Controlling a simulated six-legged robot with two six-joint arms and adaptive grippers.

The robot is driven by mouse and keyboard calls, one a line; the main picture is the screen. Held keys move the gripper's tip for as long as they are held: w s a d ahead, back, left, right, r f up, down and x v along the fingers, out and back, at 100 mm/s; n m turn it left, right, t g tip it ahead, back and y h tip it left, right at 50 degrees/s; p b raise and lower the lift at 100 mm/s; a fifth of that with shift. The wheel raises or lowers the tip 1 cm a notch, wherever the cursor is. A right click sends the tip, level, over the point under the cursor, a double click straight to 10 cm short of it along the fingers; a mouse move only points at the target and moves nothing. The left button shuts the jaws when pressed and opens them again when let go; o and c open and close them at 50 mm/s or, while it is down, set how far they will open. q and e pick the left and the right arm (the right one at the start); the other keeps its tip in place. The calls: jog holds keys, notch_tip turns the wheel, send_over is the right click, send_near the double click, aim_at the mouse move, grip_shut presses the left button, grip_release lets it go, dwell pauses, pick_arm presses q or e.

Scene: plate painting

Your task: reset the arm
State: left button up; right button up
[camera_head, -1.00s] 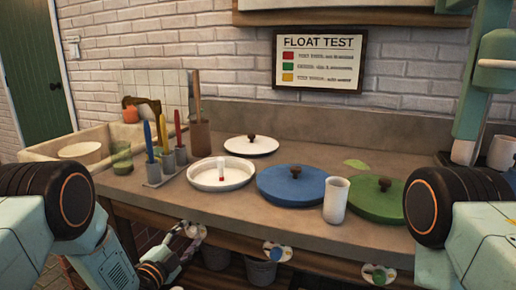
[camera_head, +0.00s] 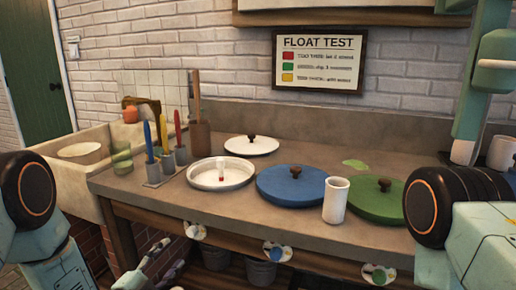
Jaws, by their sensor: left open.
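My left arm comes in at the lower left. Its gripper (camera_head: 166,258) is low in front of the counter, below the front edge, open, and I see nothing between its fingers. My right arm shows only as links at the right edge, and its gripper is not in view.
The counter (camera_head: 270,214) holds a white dish (camera_head: 221,174) with a small red-and-white piece in it, a blue lid (camera_head: 291,190), a green lid (camera_head: 372,208), a white lid (camera_head: 262,146), a white cup (camera_head: 336,200), brushes in holders (camera_head: 166,158) and a glass (camera_head: 122,158). A sink (camera_head: 75,175) stands left.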

pick_arm(q)
jog(key=x, duration=0.8)
jog(key=shift+w+d+f, duration=0.1)
jog(key=shift+w+d, duration=0.05)
jog(key=shift+w, duration=0.1)
jog(key=n+b, duration=0.1)
jog(key=n, duration=0.1)
jog(key=shift+s+n, duration=0.1)
jog(key=shift+n, duration=0.3)
jog(key=n+b, duration=0.1)
jog(key=n, duration=0.2)
jog(key=shift+n, duration=0.4)
jog(key=n+b, duration=0.2)
jog(key=n, duration=0.3)
jog(key=shift+n, duration=0.3)
jog(key=p, duration=0.3)
send_near(190, 235)
jog(key=shift+w+d, duration=0.15)
jog(key=shift+w, duration=0.4)
